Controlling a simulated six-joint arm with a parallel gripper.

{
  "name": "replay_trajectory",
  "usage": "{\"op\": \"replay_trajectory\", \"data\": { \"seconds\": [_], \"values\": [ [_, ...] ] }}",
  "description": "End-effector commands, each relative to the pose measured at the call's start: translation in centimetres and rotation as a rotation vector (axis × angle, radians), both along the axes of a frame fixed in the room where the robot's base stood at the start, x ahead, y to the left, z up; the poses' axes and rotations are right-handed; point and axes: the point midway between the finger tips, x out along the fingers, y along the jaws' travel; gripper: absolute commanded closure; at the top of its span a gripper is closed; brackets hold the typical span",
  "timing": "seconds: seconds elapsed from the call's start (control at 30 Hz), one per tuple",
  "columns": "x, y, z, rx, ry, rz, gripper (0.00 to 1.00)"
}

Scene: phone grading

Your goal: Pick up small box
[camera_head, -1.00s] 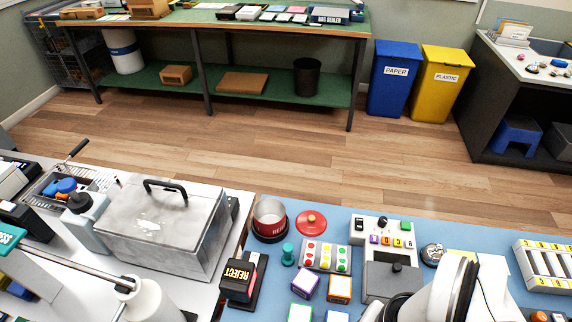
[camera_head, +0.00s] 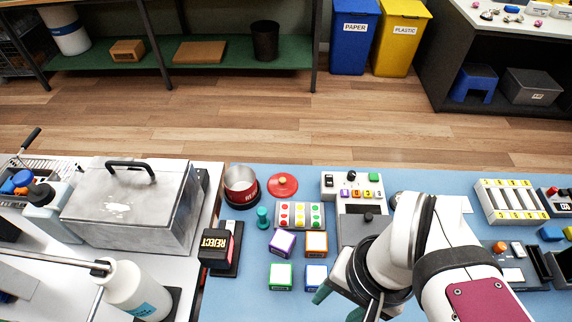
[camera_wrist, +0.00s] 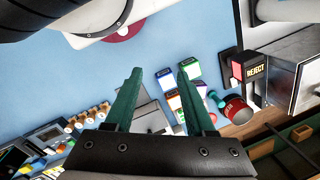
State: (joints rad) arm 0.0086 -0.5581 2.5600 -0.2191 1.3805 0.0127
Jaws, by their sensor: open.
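Four small boxes stand in a two-by-two group on the blue mat: a purple one (camera_head: 282,243), an orange one (camera_head: 316,245), a green one (camera_head: 281,277) and a blue one (camera_head: 315,277). Which is meant cannot be told. My gripper (camera_head: 338,304) has green fingers, just right of and nearer than the blue box. In the wrist view, my gripper (camera_wrist: 162,72) is open with nothing held. The green box (camera_wrist: 190,68) and blue box (camera_wrist: 166,80) show beyond the fingers; the right finger hides part of the group.
A REJECT stamp (camera_head: 215,246) stands left of the boxes. Behind them are a tray of coloured dots (camera_head: 299,215), a teal peg (camera_head: 263,217), a red tin (camera_head: 241,187) and a red lid (camera_head: 282,185). A grey device (camera_head: 359,205) stands behind my arm. The mat in front is clear.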

Motion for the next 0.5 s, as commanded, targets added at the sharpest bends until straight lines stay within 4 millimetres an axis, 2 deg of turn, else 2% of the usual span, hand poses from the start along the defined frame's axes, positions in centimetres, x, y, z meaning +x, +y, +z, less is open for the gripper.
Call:
{"op": "replay_trajectory", "data": {
  "seconds": [0.03, 0.1, 0.13, 0.37, 0.43, 0.47, 0.5],
  "values": [
    [0.0, 0.0, 0.0, 0.000, 0.000, 0.000, 0.38],
    [0.0, 0.0, 0.0, 0.000, 0.000, 0.000, 0.25],
    [0.0, 0.0, 0.0, 0.000, 0.000, 0.000, 0.22],
    [0.0, 0.0, 0.0, 0.000, 0.000, 0.002, 0.22],
    [0.9, 0.1, 0.2, -0.009, -0.001, 0.072, 0.22],
    [1.8, 0.2, 0.4, -0.018, -0.004, 0.146, 0.22],
    [3.7, 0.4, 0.6, -0.037, -0.007, 0.288, 0.22]
  ]
}}
